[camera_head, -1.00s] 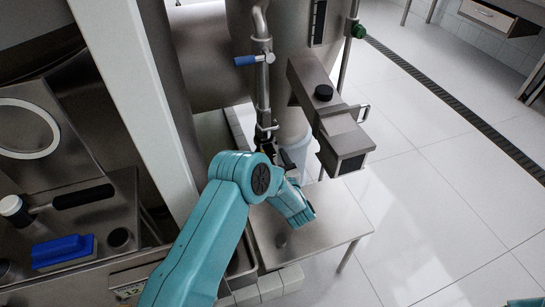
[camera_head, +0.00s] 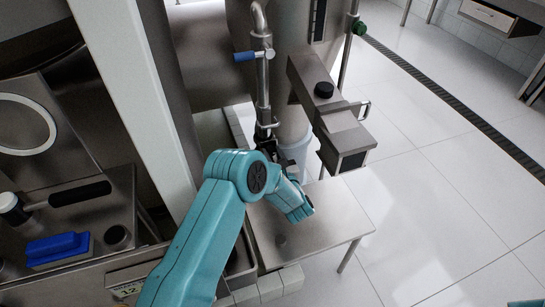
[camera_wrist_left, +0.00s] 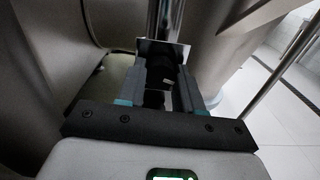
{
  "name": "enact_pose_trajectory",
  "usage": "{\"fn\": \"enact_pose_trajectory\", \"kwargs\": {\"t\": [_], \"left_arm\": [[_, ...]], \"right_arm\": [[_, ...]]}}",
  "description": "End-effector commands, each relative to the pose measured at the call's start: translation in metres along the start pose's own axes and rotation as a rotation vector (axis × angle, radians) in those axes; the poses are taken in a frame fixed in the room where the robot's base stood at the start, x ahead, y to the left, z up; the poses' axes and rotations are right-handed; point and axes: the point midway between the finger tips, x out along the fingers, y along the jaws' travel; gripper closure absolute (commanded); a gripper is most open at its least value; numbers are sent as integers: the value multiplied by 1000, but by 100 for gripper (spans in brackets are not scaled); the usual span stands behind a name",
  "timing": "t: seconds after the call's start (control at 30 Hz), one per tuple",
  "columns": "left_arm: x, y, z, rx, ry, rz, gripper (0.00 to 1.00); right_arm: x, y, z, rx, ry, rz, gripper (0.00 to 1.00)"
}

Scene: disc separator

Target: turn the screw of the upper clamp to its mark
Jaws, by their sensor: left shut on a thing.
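A vertical steel pipe (camera_head: 262,85) with a clamp at its lower end stands in the middle of the head view. In the left wrist view, the two grey fingers of my left gripper (camera_wrist_left: 160,88) are shut on a dark part (camera_wrist_left: 161,68) in front of the pipe, which I take to be the screw of the upper clamp. A bright metal plate (camera_wrist_left: 178,50) sits just beyond the fingers. The mark cannot be made out. My right gripper is not in view.
A blue-handled valve (camera_head: 246,58) is higher on the pipe. A steel table (camera_head: 335,222) is below. A white post (camera_head: 135,100) rises on the left. Open tiled floor lies right.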

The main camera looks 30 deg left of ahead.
Motion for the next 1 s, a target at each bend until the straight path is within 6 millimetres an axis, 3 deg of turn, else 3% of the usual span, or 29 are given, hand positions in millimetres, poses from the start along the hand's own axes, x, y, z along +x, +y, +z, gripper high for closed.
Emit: {"fn": "enact_pose_trajectory", "kwargs": {"t": [0.17, 0.2, 0.23, 0.27, 0.53, 0.67, 0.77, 1.0], "left_arm": [[0, 0, 0, -1, 1, 0, 95], [0, 0, 0, -1, 1, 0, 52], [0, 0, 0, -1, 1, 0, 42], [0, 0, 0, -1, 1, 0, 39], [-1, 0, 0, -1, 1, 0, 39], [-11, -1, 0, 0, 2, -2, 39], [-30, -1, 1, 1, 2, -5, 39], [-96, -2, 1, 2, 2, -7, 39]], "right_arm": [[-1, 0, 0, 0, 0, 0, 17], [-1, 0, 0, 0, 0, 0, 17], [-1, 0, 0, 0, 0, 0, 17], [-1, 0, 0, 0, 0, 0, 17], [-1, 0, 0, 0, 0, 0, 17], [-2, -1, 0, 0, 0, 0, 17], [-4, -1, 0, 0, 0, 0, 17], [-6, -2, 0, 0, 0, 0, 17]]}}
